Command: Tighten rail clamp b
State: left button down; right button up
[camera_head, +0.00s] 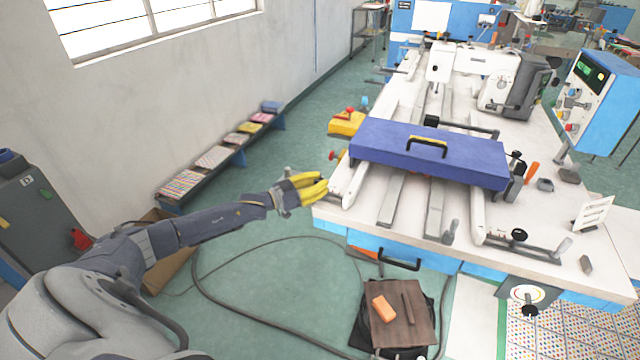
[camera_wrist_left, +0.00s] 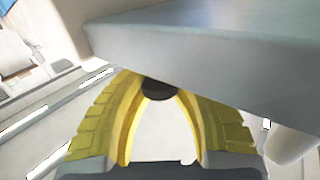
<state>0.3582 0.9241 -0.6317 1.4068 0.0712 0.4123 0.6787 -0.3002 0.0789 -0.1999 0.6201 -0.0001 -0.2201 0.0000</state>
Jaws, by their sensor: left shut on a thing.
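My left gripper (camera_head: 324,188) reaches in from the left to the front left corner of the white machine table. Its yellow fingers are shut on a dark round knob (camera_wrist_left: 158,88), seen between the fingertips in the left wrist view. Most of this knob is hidden by the fingers, and I cannot tell whether it is rail clamp b. A black clamp knob (camera_head: 519,234) with a lever sits at the table's front right, away from the gripper. White rails (camera_head: 350,183) run back along the table. My right gripper is not in view.
A blue cover with a black handle (camera_head: 470,160) lies across the rails, close above the left gripper. A yellow box (camera_head: 346,123) with a red button stands beyond the gripper. A cable (camera_head: 225,308) and a dark stool (camera_head: 370,325) are on the floor.

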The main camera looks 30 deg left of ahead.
pick_arm(q)
jog(key=shift+r+m+g+h, duration=0.1)
jog(key=shift+m+g+h, duration=0.35)
jog(key=shift+h, duration=0.25)
jog(key=c, duration=0.9)
grip_release()
jog(key=v, duration=1.2)
